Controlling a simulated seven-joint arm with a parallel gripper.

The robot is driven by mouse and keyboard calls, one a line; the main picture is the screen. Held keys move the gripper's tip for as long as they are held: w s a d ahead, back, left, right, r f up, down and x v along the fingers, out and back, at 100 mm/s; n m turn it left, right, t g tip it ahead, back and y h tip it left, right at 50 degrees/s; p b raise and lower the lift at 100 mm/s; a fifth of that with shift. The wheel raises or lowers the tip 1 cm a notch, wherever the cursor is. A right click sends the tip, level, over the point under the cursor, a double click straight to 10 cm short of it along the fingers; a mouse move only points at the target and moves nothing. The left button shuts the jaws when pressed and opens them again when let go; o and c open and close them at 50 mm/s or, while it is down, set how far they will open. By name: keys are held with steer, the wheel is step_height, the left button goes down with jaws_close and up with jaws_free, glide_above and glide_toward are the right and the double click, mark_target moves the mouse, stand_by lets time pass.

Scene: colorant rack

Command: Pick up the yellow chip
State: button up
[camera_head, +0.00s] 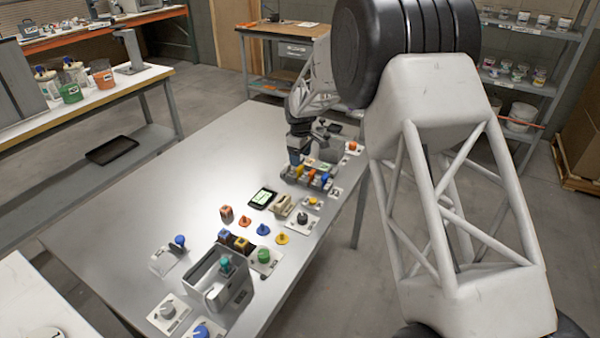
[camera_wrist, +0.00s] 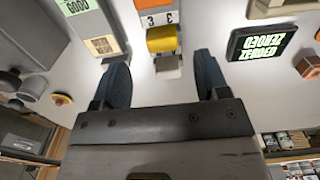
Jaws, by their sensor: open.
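In the wrist view a yellow rounded piece (camera_wrist: 162,38), which may be the yellow chip, sits by a white strip with "3" labels, beyond and between the fingertips. My gripper (camera_wrist: 163,75) is open, its two dark fingers apart with nothing between them. In the head view my gripper (camera_head: 298,156) is low over the colorant rack (camera_head: 288,177) at the far right part of the table. Coloured pieces stand in the rack, small and partly hidden. A separate yellow knob-like piece (camera_head: 282,239) lies nearer on the table; I cannot tell which yellow piece is the chip.
A black device with a green screen (camera_head: 262,198) lies beside the rack and shows in the wrist view (camera_wrist: 262,45). An orange piece (camera_head: 245,220), a blue piece (camera_head: 263,229) and a grey bin (camera_head: 205,279) stand nearer. The table's left side (camera_head: 150,190) is clear.

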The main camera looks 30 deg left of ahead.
mark_target(300, 173)
steer(key=shift+f, duration=0.2)
steer(key=shift+s+f, duration=0.15)
steer(key=shift+f, duration=2.35)
steer(key=c, duration=1)
